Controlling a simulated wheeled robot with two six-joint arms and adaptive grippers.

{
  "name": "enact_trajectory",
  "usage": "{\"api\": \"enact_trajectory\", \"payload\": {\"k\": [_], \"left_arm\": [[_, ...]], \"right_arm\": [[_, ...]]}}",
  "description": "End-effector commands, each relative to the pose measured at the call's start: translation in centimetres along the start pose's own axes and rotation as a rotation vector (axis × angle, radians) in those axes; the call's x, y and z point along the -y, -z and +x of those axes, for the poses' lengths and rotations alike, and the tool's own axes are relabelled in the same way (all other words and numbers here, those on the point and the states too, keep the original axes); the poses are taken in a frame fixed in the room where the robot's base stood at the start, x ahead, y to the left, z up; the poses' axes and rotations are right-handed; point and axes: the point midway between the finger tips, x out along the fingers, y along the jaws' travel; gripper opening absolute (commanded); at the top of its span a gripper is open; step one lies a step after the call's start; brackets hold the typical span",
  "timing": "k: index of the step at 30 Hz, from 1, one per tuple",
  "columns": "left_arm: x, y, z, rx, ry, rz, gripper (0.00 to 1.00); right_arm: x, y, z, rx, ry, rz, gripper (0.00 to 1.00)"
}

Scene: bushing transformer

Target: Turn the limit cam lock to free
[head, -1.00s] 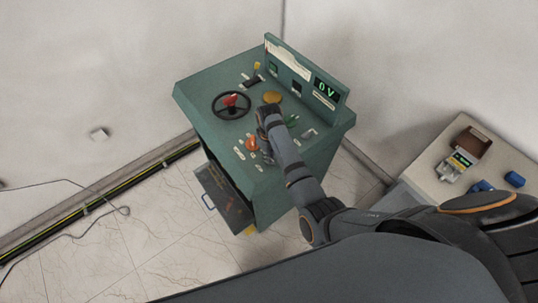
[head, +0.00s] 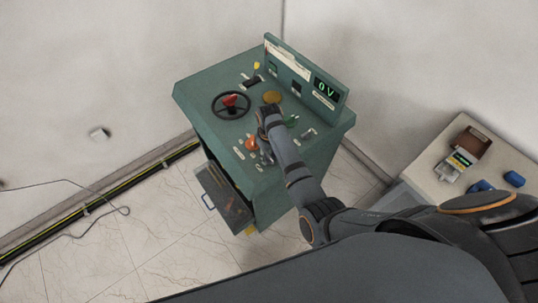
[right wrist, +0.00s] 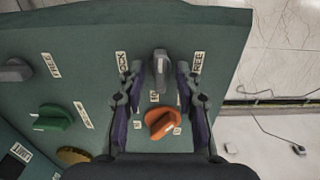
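A grey lever handle (right wrist: 160,68) stands on the green panel in the right wrist view, between a LOCK label (right wrist: 122,63) on its left and a FREE label (right wrist: 198,62) on its right. It points straight up the picture, between the two labels. My right gripper (right wrist: 155,78) is open, with one finger on each side of the handle. I see gaps on both sides, and cannot judge the fingertips' height. In the head view my right gripper (head: 266,153) is low over the panel's front, partly hidden by its own arm. My left gripper is not in view.
An orange knob (right wrist: 160,123) sits close below the handle, between the fingers. A green knob (right wrist: 52,118) and another grey lever (right wrist: 15,70) are to the left. The desk (head: 190,92) also carries a black handwheel (head: 231,105) and a 0 V display (head: 325,90).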

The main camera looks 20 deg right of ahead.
Motion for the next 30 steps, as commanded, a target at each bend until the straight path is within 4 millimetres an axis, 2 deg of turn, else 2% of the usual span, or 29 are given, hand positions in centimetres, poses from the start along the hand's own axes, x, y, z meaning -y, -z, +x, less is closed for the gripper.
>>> {"api": "enact_trajectory", "payload": {"k": [7,10,14,18,22,25,30], "left_arm": [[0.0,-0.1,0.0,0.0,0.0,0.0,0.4],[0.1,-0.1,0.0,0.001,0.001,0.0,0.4],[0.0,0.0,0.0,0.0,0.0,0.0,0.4],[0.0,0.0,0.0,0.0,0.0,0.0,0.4],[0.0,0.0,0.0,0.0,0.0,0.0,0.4],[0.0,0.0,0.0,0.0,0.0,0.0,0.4],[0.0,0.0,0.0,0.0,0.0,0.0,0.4]], "right_arm": [[0.0,0.1,-0.1,-0.002,0.0,-0.001,0.36],[0.0,0.1,-0.8,-0.004,0.0,-0.001,0.36],[0.0,0.2,-3.2,-0.007,0.0,0.0,0.36],[0.0,0.2,-6.8,-0.008,-0.001,0.001,0.36],[0.0,0.1,-9.6,-0.005,0.0,-0.001,0.36],[0.0,0.1,-11.0,-0.005,0.0,-0.001,0.36],[0.0,0.0,-12.0,-0.001,0.0,0.0,0.36]]}}
